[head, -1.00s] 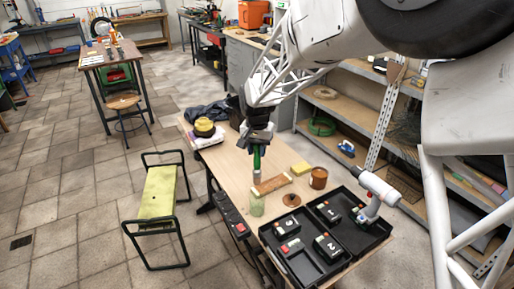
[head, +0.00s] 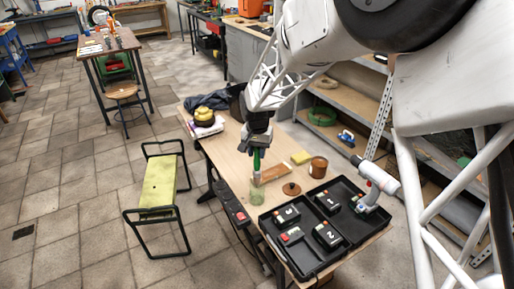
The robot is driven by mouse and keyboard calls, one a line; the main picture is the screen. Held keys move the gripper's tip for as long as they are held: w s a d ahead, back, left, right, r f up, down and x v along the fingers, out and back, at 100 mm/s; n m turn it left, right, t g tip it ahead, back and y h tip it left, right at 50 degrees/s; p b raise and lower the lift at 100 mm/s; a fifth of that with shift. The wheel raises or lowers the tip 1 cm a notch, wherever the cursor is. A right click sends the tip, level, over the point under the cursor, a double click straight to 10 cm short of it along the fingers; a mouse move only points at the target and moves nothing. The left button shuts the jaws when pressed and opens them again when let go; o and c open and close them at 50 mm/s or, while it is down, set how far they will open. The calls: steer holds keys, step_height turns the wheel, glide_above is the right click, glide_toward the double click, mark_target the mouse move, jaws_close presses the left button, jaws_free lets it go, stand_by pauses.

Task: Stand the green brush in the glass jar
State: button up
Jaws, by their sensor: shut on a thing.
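My gripper (head: 258,142) points down over the workbench, shut on the green brush (head: 257,159). The brush is held upright, handle up and pale end down. The glass jar (head: 257,195) stands near the bench's front left edge.
A wooden block (head: 272,174) lies just behind the jar. A brown tin (head: 318,167), a round brown lid (head: 291,189) and a yellow sponge (head: 300,157) are to the right. A black tray (head: 334,247) with several batteries and a drill (head: 375,181) fill the bench's near end.

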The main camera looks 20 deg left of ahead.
mark_target(257, 165)
steer(key=shift+f, duration=3.05)
steer(key=o, duration=1)
steer(key=shift+r, duration=3.85)
